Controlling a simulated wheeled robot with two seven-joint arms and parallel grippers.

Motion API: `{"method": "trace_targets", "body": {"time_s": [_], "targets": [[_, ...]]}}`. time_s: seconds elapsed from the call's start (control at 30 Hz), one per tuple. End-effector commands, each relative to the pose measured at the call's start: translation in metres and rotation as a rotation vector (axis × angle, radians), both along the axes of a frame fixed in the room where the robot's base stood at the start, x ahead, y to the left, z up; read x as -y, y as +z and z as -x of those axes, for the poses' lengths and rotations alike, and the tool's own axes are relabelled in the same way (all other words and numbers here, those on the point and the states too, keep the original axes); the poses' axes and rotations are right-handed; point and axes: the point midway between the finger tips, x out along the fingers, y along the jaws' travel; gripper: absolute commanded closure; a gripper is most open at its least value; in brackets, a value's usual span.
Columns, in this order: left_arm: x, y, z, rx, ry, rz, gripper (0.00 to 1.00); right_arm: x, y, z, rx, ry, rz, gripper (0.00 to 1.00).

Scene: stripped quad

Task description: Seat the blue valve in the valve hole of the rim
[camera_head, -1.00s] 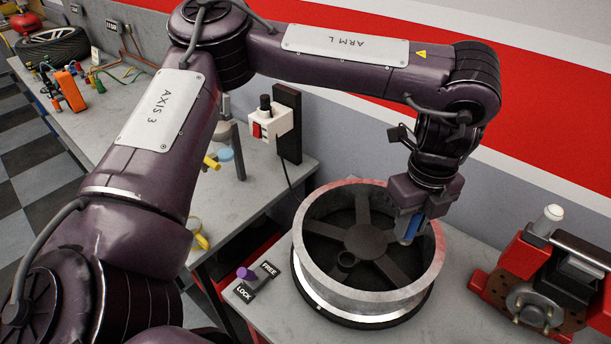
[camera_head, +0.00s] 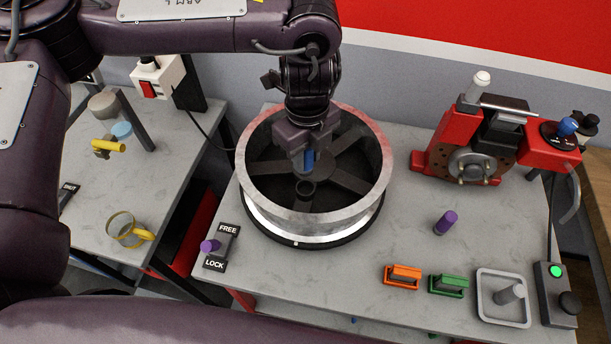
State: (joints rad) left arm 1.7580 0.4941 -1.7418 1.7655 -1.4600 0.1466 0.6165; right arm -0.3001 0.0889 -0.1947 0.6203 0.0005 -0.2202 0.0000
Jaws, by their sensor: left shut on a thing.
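The grey metal rim (camera_head: 260,209) lies flat on a round black base on the table, its spokes and central hub showing inside. My left gripper (camera_head: 308,168) reaches down over the rim's inside, above the hub area. It is shut on the blue valve (camera_head: 309,159), which shows as a short blue piece at the jaws. The valve's lower end is hard to make out against the dark spokes. I cannot pick out the valve hole. My right gripper is not in view.
A purple-knobbed FREE/LOCK lever (camera_head: 210,246) stands left of the rim. To the right are a purple peg (camera_head: 445,222), orange (camera_head: 403,277) and green (camera_head: 449,285) blocks, a grey tray (camera_head: 482,299) and a red brake unit (camera_head: 441,145). Table before the rim is clear.

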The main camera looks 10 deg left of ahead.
Motion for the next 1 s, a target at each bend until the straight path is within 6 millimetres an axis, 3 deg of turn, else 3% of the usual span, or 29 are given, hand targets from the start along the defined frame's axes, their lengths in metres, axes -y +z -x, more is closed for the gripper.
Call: {"method": "trace_targets", "body": {"time_s": [0.1, 0.53, 1.0], "targets": [[0.000, -0.026, 0.001, -0.006, 0.001, 0.002, 0.95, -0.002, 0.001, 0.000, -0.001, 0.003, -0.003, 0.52], [0.001, -0.076, 0.001, -0.003, 0.001, 0.001, 0.95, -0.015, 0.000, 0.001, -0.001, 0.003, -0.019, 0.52], [0.000, -0.087, 0.000, 0.001, -0.001, 0.001, 0.95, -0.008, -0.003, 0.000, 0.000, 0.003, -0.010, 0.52]]}}
